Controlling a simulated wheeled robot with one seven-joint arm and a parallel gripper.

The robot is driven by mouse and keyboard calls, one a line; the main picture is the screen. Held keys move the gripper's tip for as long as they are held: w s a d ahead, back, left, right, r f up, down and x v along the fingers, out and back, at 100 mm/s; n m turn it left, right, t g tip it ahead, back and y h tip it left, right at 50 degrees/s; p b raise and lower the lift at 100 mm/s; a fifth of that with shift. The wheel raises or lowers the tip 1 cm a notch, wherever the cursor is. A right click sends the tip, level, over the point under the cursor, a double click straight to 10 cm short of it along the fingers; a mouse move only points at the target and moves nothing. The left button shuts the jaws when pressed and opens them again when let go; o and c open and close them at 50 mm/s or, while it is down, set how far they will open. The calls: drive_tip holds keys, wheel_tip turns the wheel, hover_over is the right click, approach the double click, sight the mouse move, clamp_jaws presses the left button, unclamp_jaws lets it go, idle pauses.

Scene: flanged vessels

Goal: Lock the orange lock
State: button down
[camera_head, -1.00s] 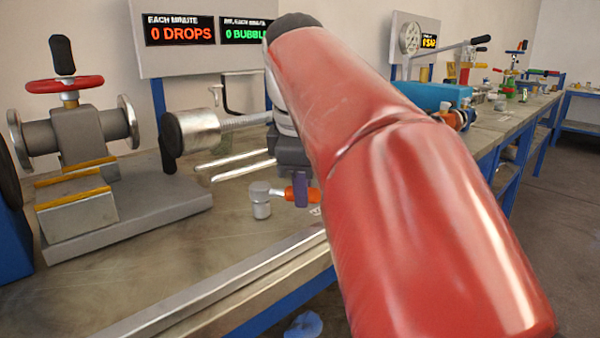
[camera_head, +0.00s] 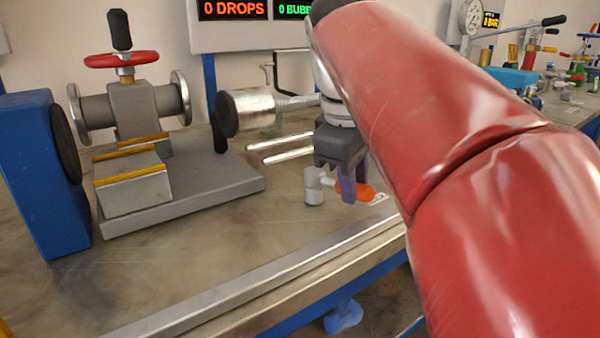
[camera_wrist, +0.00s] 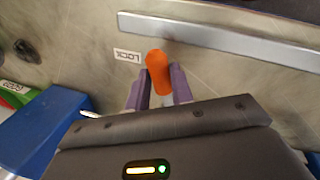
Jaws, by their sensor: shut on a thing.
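The orange lock's handle (camera_head: 362,191) sits on a short grey-white post (camera_head: 314,187) that stands on the bench near its front edge. My gripper (camera_head: 352,188) has purple fingers and is shut on the orange handle, to the right of the post. In the wrist view the handle (camera_wrist: 158,72) sticks out between the fingers (camera_wrist: 158,88), with a pale shaft below it. A white label reading "LOCK" (camera_wrist: 127,55) lies on the bench close to the handle's end. My arm hides the area to the right of the handle in the head view.
A metal rail (camera_head: 260,275) runs along the bench's front edge. A grey flanged vessel with a red handwheel (camera_head: 121,60) stands at the left, with a blue block (camera_head: 45,170) beside it. A silver cylinder on a threaded rod (camera_head: 250,110) is behind the lock. Bench in front of the vessel is clear.

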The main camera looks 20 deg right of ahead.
drive_tip(key=c, duration=1.2)
unclamp_jaws()
drive_tip(key=shift+a, duration=0.1)
drive_tip(key=shift+r, duration=0.1)
drive_tip(key=p+v, duration=0.1)
drive_tip(key=v, duration=0.6)
drive_tip(key=shift+r+p, duration=0.3)
drive_tip(key=shift+p, duration=0.05)
drive_tip(key=shift+s, duration=0.15)
